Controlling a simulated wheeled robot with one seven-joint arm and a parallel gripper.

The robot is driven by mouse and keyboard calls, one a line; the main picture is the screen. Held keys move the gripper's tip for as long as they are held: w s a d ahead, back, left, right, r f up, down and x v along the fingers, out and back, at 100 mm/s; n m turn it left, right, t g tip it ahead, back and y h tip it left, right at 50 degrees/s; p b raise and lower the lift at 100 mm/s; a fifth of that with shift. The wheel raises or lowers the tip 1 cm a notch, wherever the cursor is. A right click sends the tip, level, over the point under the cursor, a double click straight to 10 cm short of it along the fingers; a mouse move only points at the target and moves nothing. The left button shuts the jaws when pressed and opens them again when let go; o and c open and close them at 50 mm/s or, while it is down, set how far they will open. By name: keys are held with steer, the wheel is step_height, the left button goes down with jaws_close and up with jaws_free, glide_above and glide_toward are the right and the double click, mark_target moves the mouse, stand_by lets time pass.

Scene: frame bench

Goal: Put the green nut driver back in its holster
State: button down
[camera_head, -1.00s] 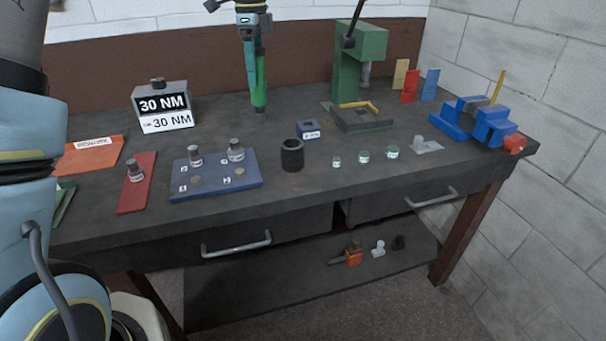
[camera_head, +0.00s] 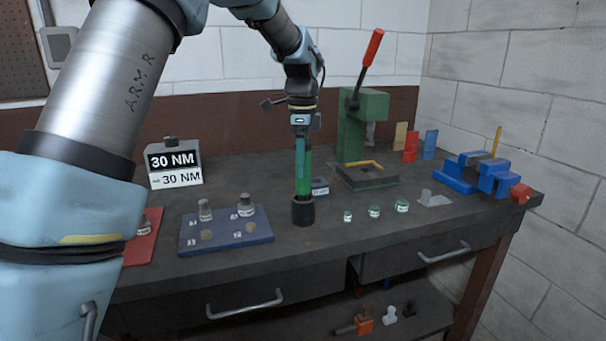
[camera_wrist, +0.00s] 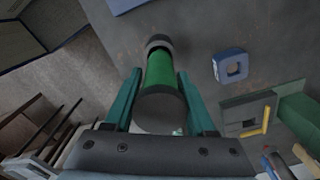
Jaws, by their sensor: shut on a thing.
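The green nut driver (camera_head: 304,172) stands upright in my gripper (camera_head: 301,150), which is shut on it. The holster, a black cup (camera_head: 303,212), stands on the bench near its front edge. The driver's green part meets the cup's rim in the head view, and its lower tip is hidden. In the wrist view the driver (camera_wrist: 160,72) lies between the two teal fingers of my gripper (camera_wrist: 159,85). Its far end lines up with the dark ring of the holster (camera_wrist: 158,42). How deep the tip sits in the cup I cannot tell.
A blue tray (camera_head: 226,232) with pegs is to the left, and several small green-banded jars (camera_head: 374,211) are to the right. A green press (camera_head: 362,130) and a blue vise (camera_head: 480,174) stand farther back.

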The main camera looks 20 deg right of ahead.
steer(key=shift+f, duration=1.6)
steer(key=shift+c, duration=1.1)
jaws_free()
step_height(320, 180, up, 12)
steer(key=shift+r+b, duration=0.1)
steer(key=shift+b, duration=0.55)
